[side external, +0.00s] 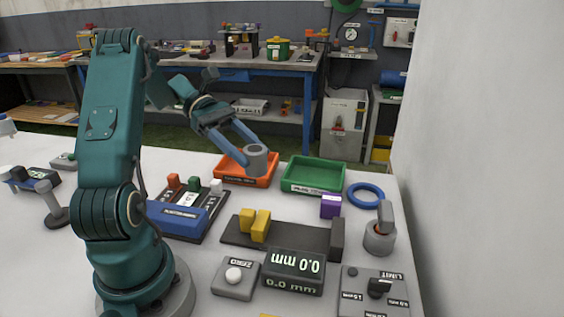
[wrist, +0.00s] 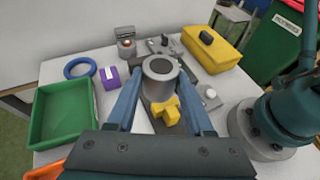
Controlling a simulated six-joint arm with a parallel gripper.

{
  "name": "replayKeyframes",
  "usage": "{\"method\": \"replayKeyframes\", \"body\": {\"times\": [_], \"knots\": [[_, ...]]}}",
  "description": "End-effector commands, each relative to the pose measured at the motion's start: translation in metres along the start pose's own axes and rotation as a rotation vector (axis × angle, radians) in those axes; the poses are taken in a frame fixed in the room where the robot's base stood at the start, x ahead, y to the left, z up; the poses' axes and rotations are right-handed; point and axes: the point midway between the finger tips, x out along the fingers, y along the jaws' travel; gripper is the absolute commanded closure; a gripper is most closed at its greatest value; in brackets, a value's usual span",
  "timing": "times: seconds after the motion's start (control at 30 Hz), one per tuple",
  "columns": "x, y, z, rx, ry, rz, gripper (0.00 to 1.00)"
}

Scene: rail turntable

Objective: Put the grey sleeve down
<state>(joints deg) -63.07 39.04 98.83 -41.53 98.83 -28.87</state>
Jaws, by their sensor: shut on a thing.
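The grey sleeve (side external: 257,161) is a short hollow cylinder. My gripper (side external: 246,154) is shut on it, with one blue finger on each side. In the side external view the sleeve overlaps the right part of the orange tray (side external: 232,182) and looks held above the surface. In the wrist view the sleeve (wrist: 160,76) is upright between the fingertips, its round bore showing. A green tray (side external: 312,188) stands to the right of the orange one, and both look empty where seen. The sleeve and gripper hide part of the orange tray.
A measuring block with yellow jaws (side external: 255,222) and a 0.0 mm display (side external: 294,268) stand in front. A blue ring (side external: 366,195), a purple block (side external: 330,206) and a grey handled piece (side external: 379,237) are at right. A blue-fronted rack (side external: 180,218) is at left.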

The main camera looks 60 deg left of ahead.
Motion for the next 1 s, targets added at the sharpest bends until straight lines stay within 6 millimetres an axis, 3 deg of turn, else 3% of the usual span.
{"method": "replayKeyframes", "body": {"times": [0.23, 0.5, 0.7, 0.87, 1.0], "knots": [[0.024, 0.002, -0.013, 0.001, -0.005, -0.008, 1.00], [0.091, 0.011, -0.024, -0.001, -0.003, -0.014, 1.00], [0.128, 0.018, -0.030, 0.001, -0.003, -0.009, 1.00], [0.139, 0.020, -0.033, 0.002, -0.001, -0.006, 1.00], [0.145, 0.020, -0.047, -0.002, -0.001, -0.004, 1.00]]}}
